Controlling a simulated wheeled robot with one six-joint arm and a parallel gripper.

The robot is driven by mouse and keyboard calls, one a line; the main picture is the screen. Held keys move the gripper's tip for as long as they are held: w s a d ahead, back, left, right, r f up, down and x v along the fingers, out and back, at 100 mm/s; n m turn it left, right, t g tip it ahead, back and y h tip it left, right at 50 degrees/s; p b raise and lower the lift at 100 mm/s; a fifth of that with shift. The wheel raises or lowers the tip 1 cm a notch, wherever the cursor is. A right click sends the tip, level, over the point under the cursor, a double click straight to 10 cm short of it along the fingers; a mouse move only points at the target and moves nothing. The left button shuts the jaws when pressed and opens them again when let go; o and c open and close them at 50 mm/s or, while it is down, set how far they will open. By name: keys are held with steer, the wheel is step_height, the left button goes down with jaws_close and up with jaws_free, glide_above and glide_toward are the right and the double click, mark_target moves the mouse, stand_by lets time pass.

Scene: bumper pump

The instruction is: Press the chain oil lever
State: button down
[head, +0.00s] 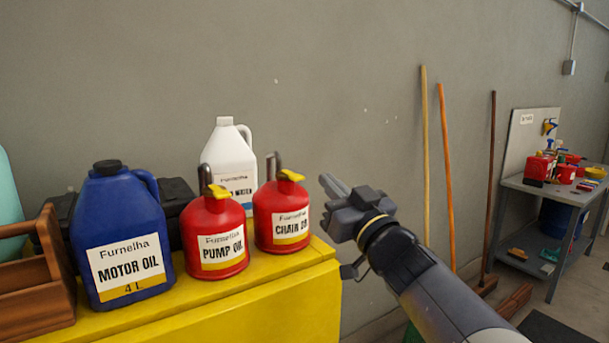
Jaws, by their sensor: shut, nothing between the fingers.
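The chain oil can (282,216) is red with a white and yellow label, and stands upright near the right end of the yellow cabinet top. Its yellow lever (291,175) is at the top, beside a grey spout. My gripper (328,186) is to the right of the can, apart from it, at about lever height. Its fingers are shut and empty and point to the upper left. A similar red can labelled pump oil (213,238) stands just left of the chain oil can, with its own yellow lever (219,191).
A blue motor oil jug (122,235) and a brown wooden crate (35,290) stand at left on the yellow cabinet (260,310). A white jug (228,155) is behind the cans. Poles (424,150) lean on the wall at right, before a grey workbench (550,186).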

mark_target(290, 176)
steer(key=shift+w, duration=0.1)
steer(key=p+x, duration=0.3)
steer(key=x, duration=0.7)
steer(key=shift+f+b, duration=0.4)
steer(key=shift+f, duration=1.6)
steer(key=shift+f+b, duration=0.15)
steer(key=shift+b, duration=0.2)
